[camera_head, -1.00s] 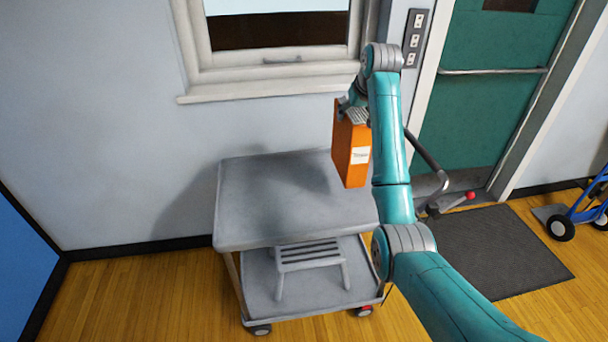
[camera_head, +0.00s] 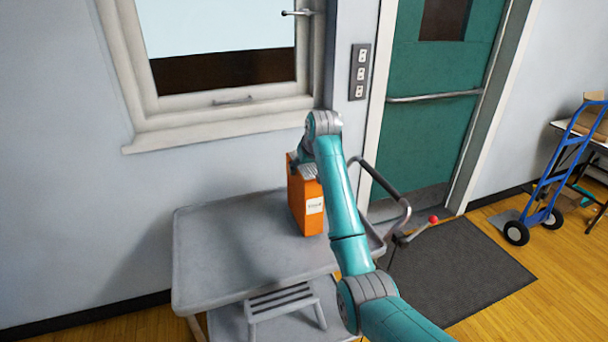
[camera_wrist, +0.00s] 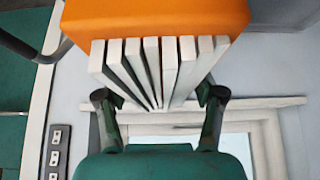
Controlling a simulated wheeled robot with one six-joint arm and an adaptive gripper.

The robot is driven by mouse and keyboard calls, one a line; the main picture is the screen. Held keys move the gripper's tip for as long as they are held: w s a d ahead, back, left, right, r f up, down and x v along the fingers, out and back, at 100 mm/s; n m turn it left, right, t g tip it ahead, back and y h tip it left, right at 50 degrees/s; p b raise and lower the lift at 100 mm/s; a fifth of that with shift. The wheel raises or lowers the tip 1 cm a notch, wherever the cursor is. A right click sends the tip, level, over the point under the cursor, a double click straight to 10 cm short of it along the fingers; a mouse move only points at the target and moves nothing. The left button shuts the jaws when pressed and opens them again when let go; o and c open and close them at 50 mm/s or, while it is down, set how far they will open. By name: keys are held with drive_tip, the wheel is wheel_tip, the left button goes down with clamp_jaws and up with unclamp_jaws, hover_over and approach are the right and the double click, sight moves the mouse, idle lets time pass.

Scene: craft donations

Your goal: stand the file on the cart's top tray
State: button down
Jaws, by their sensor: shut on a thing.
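The file (camera_head: 306,205) is an orange upright box with a white label on its front. My gripper (camera_head: 308,170) is shut on its upper end; the fingers are partly hidden behind my arm. In the wrist view the orange file (camera_wrist: 155,18) shows at the top, with pale slats like page edges between my gripper's two fingers (camera_wrist: 160,95). The cart's grey top tray (camera_head: 235,245) is below the file. The file's base appears at the right part of the tray; I cannot tell whether it touches.
The visible top tray is otherwise bare. A grey step stool (camera_head: 280,300) sits on the lower shelf. The cart's handle (camera_head: 385,190) rises at the right. A window (camera_head: 225,60) and wall stand behind. A blue hand truck (camera_head: 550,180) is far right.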

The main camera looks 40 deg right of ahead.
drive_tip(key=shift+f, duration=1.2)
drive_tip(key=shift+c, duration=0.7)
unclamp_jaws()
drive_tip(key=v, duration=1.2)
